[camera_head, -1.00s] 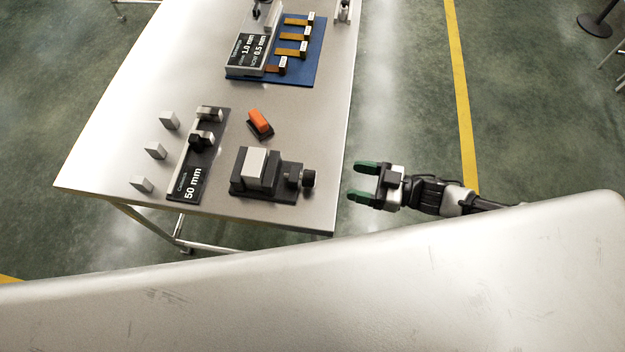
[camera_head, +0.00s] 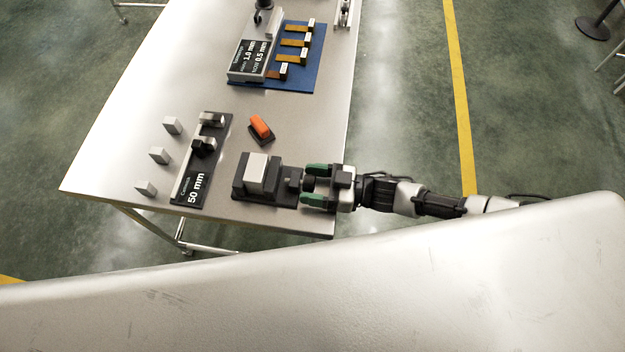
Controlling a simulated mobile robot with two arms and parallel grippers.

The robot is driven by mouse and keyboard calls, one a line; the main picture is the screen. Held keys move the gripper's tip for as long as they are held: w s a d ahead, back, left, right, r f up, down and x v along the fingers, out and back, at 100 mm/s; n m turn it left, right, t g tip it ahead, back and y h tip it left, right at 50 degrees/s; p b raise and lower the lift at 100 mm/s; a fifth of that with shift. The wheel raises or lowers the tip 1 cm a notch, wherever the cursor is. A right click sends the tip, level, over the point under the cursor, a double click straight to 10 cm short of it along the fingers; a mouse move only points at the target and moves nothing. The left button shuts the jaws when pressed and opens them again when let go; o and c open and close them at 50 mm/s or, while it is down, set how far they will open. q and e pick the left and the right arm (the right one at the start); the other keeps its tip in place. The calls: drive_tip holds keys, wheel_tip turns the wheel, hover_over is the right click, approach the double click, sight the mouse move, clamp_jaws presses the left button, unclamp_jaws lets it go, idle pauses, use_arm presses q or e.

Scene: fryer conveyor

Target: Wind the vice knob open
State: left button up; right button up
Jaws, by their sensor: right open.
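The vice (camera_head: 240,190) is a dark block near the right front part of the steel table, with a light grey block (camera_head: 257,172) between its jaws. Its dark knob (camera_head: 308,184) is on its right side, partly hidden by my gripper. My right gripper (camera_head: 314,184) is open, with green fingertips pointing left, one on the far side and one on the near side of the knob. Whether the fingers touch the knob cannot be told. My left gripper is not in view.
A black gauge with a "50 mm" label (camera_head: 190,190) stands left of the vice, with several small grey blocks beyond it. An orange switch (camera_head: 261,127) lies behind the vice. A blue board (camera_head: 300,75) with several small pieces is farther back on the table (camera_head: 110,150).

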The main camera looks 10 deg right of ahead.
drive_tip(key=c, duration=0.9)
drive_tip(key=shift+n, duration=0.8)
drive_tip(key=o, duration=0.9)
